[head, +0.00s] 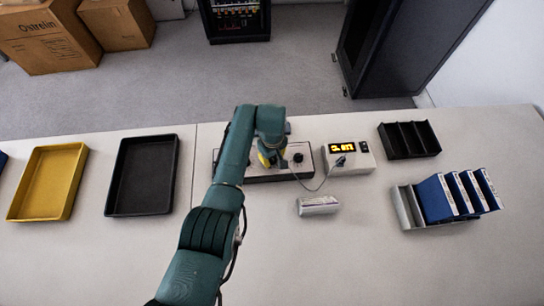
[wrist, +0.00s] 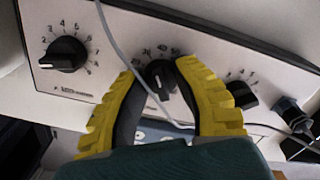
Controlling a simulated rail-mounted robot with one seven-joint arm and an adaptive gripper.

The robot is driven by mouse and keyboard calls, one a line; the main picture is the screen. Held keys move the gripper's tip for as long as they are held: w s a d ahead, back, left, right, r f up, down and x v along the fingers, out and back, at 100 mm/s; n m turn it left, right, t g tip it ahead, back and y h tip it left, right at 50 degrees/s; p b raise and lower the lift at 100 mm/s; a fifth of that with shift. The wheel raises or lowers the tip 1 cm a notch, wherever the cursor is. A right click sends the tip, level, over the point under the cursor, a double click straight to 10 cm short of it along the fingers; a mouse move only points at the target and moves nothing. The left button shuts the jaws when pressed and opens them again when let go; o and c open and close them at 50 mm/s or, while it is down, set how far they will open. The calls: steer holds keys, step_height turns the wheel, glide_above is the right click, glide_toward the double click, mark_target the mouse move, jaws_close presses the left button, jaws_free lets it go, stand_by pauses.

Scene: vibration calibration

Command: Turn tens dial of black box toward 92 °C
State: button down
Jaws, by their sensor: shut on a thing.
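The black box (head: 250,178) has a light top panel with black edges and sits on the table under my gripper (head: 270,158). In the wrist view its panel (wrist: 190,28) carries a row of black pointer knobs. The middle knob, with tens marks such as 30, 40 and 50 around it, is the tens dial (wrist: 160,76). My yellow-padded gripper (wrist: 163,72) is shut on this dial, one finger on each side. In the head view the dial is hidden by my gripper. Its exact setting is unclear.
A left knob (wrist: 64,54) and a right knob (wrist: 241,94) flank the dial. A grey cable (wrist: 118,45) crosses the panel. A display unit (head: 348,158), a small light block (head: 318,205), a black tray (head: 142,175) and a file rack (head: 408,208) stand around.

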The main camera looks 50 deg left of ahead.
mark_target(273, 158)
steer(key=shift+d+f+n, duration=0.1)
steer(key=shift+f+n, duration=0.1)
steer(key=shift+n, duration=1)
steer(key=c, duration=0.7)
jaws_free()
steer(key=shift+c, duration=0.2)
steer(key=shift+r, duration=0.15)
steer(key=shift+w+r, duration=0.1)
steer(key=shift+r, duration=0.15)
step_height(273, 158, up, 12)
steer(key=shift+f, duration=0.25)
